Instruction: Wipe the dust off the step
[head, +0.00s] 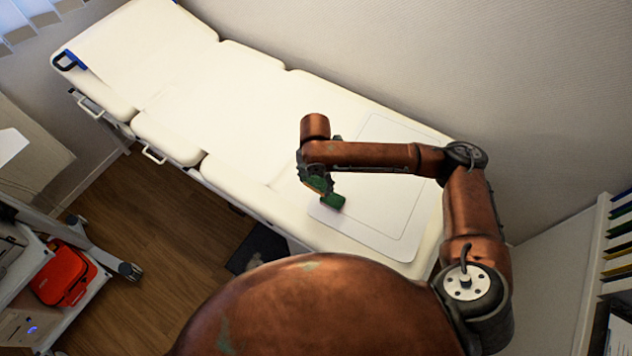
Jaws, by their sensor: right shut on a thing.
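A flat white panel (408,215) with rounded corners and a thin outline lies on the near right end of a cream padded couch (240,90); it looks like the step, though I cannot be sure. My right gripper (320,186) points down at the panel's left edge and is shut on a small green block, perhaps a sponge (333,202). The block is at or just above the panel's surface; contact cannot be told. No dust can be made out. My forearm covers part of the panel. My left gripper is not in view.
A wall runs behind the couch. A dark, flat object (258,246) lies on the wooden floor (165,215) at the couch's near side. A trolley with a red case (64,273) stands at lower left. A shelf with coloured folders (618,235) is at right.

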